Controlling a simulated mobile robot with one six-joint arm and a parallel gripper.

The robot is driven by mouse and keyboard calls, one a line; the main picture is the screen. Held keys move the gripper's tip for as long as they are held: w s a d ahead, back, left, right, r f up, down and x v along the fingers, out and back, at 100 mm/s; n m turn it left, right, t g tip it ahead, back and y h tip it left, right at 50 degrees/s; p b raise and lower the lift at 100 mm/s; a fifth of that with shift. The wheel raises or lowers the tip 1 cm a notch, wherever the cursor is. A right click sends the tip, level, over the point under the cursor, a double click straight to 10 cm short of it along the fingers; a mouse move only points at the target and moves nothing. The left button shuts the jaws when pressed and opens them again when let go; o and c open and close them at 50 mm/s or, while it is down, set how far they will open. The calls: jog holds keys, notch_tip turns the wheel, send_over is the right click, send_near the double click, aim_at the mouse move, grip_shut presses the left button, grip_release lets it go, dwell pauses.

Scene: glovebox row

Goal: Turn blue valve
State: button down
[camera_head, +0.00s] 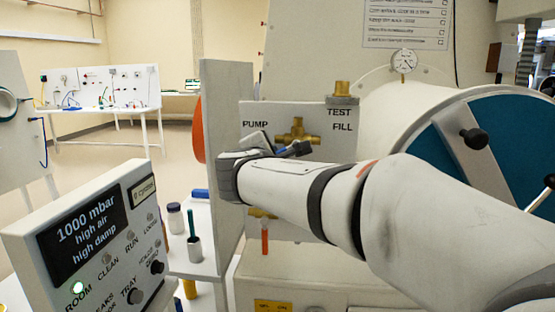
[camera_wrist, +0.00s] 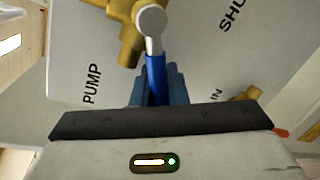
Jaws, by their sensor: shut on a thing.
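The blue valve handle (camera_wrist: 155,78) shows in the wrist view as a blue lever. It runs from a round grey hub (camera_wrist: 151,20) on a brass valve body (camera_wrist: 123,25), beside the word PUMP. My gripper (camera_wrist: 157,88) has its dark fingers on both sides of the lever and is shut on it. In the head view my gripper (camera_head: 285,149) reaches the panel just below the brass valve (camera_head: 297,130), between the PUMP and FILL labels. My wrist and fingers hide most of the lever there.
A control box (camera_head: 90,240) reading 1000 mbar stands at the front left. An upright board (camera_head: 226,110) with an orange disc (camera_head: 198,128) stands left of the panel. Bottles and a cup (camera_head: 194,249) sit on a shelf below. The glovebox chamber (camera_head: 400,115) is right.

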jog(key=c, duration=1.4)
grip_release()
jog(key=shift+c, duration=0.2)
jog(key=shift+s, duration=0.1)
jog(key=v, duration=0.7)
jog(key=shift+s, duration=0.35)
